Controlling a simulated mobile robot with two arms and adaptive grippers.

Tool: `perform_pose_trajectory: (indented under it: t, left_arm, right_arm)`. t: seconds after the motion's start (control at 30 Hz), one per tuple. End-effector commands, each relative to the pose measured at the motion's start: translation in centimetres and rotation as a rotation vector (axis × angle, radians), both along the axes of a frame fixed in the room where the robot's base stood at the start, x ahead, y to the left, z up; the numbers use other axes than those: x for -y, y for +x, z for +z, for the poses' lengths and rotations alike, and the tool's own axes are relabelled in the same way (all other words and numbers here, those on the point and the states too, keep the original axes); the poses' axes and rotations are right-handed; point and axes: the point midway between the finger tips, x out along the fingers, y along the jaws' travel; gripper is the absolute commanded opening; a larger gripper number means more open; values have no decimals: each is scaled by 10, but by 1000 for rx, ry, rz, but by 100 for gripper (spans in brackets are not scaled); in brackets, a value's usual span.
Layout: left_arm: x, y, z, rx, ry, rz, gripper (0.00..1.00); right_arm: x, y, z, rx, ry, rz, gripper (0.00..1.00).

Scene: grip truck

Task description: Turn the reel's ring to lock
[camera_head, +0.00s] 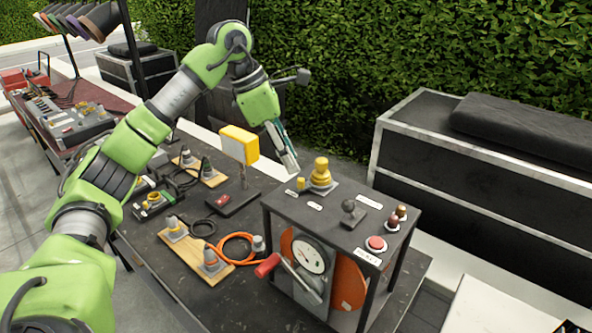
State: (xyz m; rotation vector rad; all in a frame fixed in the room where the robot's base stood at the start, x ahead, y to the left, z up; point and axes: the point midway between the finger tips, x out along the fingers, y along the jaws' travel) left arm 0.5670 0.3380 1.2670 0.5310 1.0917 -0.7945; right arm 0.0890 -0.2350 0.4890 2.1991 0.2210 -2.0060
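The reel (350,285) is an orange drum inside a dark box-shaped frame (285,208) on the table, with a round gauge (308,257) and a red-handled crank (267,265) in front. A stepped yellow fitting (320,174) stands upright on the frame's top; it looks like the ring, but I cannot be sure. My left gripper (288,160) hangs just left of and above the fitting, fingers pointing down, apparently apart from it. The fingers look close together, and their gap is not clear from this angle. My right gripper is not in view.
On the frame's top are a small yellow piece (301,184), a black knob (352,213) and a red button (376,243). A black case (480,185) stands at right.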

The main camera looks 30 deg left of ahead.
Motion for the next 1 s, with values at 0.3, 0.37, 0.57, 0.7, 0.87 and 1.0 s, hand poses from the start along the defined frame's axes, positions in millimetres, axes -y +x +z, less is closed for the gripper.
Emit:
perform_pose_trajectory:
  t: [0.3,0.37,0.57,0.7,0.87,1.0]
  left_arm:
    - [-17,-12,51,2,-1,0,29]
    - [-18,-14,55,2,-1,0,29]
    - [-20,-15,58,1,-1,0,29]
    - [-19,-15,58,1,-1,0,29]
    - [-19,-15,58,0,0,0,29]
    - [-19,-15,58,0,0,0,29]
  right_arm:
    - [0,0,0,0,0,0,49]
    - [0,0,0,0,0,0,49]
    - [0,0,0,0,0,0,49]
    - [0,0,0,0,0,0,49]
    - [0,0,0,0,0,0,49]
    - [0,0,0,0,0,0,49]
